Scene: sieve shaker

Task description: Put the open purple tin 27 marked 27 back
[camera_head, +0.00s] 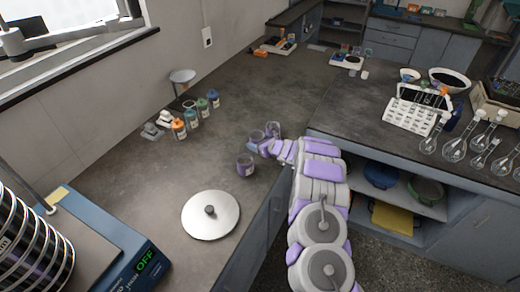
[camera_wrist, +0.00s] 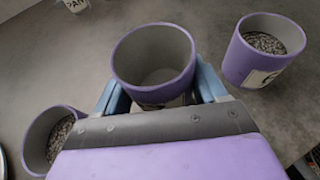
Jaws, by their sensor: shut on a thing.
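My gripper (camera_wrist: 155,97) is shut on an open purple tin (camera_wrist: 120,75), which is upright between the fingers. Its pale inside looks empty, and its number is not readable. The held tin also shows in the head view (camera_head: 256,137), in front of my gripper (camera_head: 264,147). A second open purple tin (camera_wrist: 258,62) with grey grains and a partly seen white label stands to the right in the wrist view. A third purple tin (camera_wrist: 38,140) with grey grains is to the left, partly hidden by my gripper. Whether the held tin touches the counter cannot be told.
A round metal lid (camera_head: 222,222) lies on the counter. A blue shaker base (camera_head: 118,262) reading OFF and a sieve stack (camera_head: 28,245) are at lower left. Several small bottles (camera_head: 179,128) stand near the wall. A white rack (camera_head: 410,115) and flasks are on the right bench.

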